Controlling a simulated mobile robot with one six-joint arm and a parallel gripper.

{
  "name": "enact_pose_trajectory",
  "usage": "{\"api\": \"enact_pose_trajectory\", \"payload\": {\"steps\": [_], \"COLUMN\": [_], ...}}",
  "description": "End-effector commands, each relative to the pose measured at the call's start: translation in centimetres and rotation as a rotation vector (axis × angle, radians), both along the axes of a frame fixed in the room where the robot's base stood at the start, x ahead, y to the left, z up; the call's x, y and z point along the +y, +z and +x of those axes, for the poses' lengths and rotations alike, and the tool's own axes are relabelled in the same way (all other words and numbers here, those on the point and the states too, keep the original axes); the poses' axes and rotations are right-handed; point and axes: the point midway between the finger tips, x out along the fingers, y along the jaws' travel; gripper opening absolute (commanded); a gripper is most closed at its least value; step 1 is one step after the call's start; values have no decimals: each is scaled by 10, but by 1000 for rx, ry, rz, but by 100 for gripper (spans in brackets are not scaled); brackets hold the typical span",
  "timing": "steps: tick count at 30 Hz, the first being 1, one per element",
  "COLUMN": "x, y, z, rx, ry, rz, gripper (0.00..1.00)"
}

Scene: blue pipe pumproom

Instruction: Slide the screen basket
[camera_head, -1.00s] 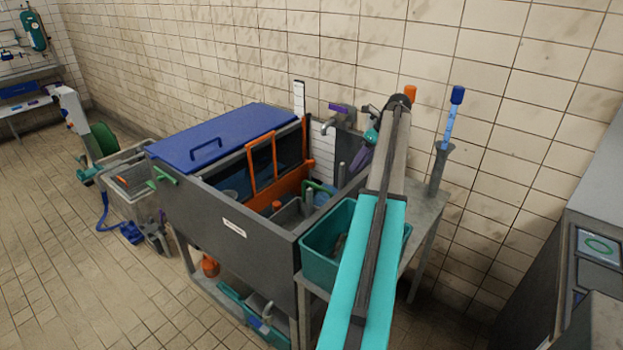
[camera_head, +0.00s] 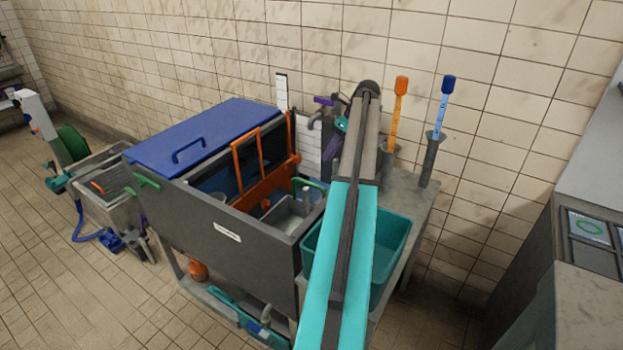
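The dark grey tank (camera_head: 225,235) stands against the tiled wall, its left part under a blue lid (camera_head: 200,135). An orange frame with upright bars (camera_head: 265,187) stands across the tank. A light grey box-like insert (camera_head: 291,213) sits in the tank's right end; I cannot tell for sure which of these is the screen basket. My arm reaches up over the right side toward the wall.
A teal bin (camera_head: 390,245) on a side table is partly behind my arm. Orange (camera_head: 400,88) and blue (camera_head: 447,88) handled tools stand in holders. A purple-handled tap (camera_head: 325,101) is near my gripper.

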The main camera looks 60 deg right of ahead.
Motion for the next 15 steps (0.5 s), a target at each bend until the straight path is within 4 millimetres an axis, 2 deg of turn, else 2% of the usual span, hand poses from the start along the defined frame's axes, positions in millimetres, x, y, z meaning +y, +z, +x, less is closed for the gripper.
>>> {"api": "enact_pose_trajectory", "payload": {"steps": [10, 15], "x": [1, 3], "y": [-1, -9], "z": [1, 5], "rx": [0, 1], "ry": [1, 2], "rz": [1, 2], "gripper": [31, 31]}}
